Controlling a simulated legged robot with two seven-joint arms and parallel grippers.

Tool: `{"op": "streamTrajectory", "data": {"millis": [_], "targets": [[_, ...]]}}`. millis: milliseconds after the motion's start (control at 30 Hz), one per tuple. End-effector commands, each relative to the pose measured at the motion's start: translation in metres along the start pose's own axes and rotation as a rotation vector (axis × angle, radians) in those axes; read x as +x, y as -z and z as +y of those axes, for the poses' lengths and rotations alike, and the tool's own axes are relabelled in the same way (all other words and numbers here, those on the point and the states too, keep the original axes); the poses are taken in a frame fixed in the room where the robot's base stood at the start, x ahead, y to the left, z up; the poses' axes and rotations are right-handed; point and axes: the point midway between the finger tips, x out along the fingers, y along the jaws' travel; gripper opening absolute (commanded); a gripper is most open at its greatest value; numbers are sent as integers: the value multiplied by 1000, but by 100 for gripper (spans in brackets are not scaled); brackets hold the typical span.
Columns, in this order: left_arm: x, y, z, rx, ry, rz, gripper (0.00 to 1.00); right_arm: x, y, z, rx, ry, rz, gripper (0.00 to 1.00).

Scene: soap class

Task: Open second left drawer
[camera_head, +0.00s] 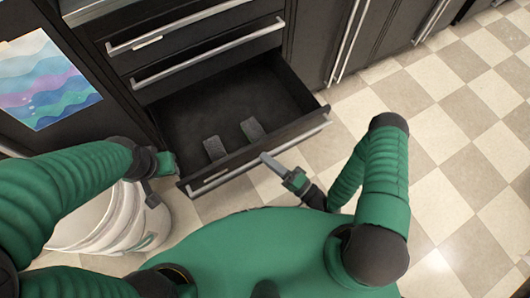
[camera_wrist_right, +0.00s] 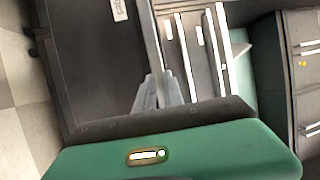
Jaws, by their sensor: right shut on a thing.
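A dark drawer (camera_head: 185,122) is pulled out below two shut drawers in the head view, with two small grey pieces (camera_head: 232,140) lying in it. Its silver bar handle (camera_head: 225,173) runs along the front and also shows in the right wrist view (camera_wrist_right: 153,40). My right gripper (camera_head: 267,160) is at the middle of this handle; in the right wrist view its fingers (camera_wrist_right: 156,92) are shut on the bar. My left gripper (camera_head: 168,165) is beside the open drawer's left front corner; its fingertips are not clear.
The shut upper drawer (camera_head: 180,27) and lower drawer (camera_head: 207,58) have silver handles. A white bucket (camera_head: 110,220) stands at the left, under my left arm. A colourful wave picture (camera_head: 45,80) is at upper left. Checkered floor (camera_head: 440,120) is clear at right.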

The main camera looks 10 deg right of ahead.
Motion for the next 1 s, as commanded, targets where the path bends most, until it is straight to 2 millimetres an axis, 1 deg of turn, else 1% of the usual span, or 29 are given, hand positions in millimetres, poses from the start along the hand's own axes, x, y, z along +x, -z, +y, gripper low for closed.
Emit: {"op": "streamTrajectory", "data": {"millis": [33,300,333,500,900,1000], "targets": [[1,0,0,0,0,0,36,-2,-4,3,6,-11,-10,0],[1,0,0,0,0,0,36,-2,-4,4,5,-11,-9,0],[1,0,0,0,0,0,36,-2,-4,4,5,-11,-9,14],[1,0,0,0,0,0,36,-1,-2,3,3,-8,-6,34],[0,0,0,0,0,0,36,-1,-1,1,0,-3,-3,34],[-1,0,0,0,0,0,36,-5,0,1,0,-3,-2,34]]}}
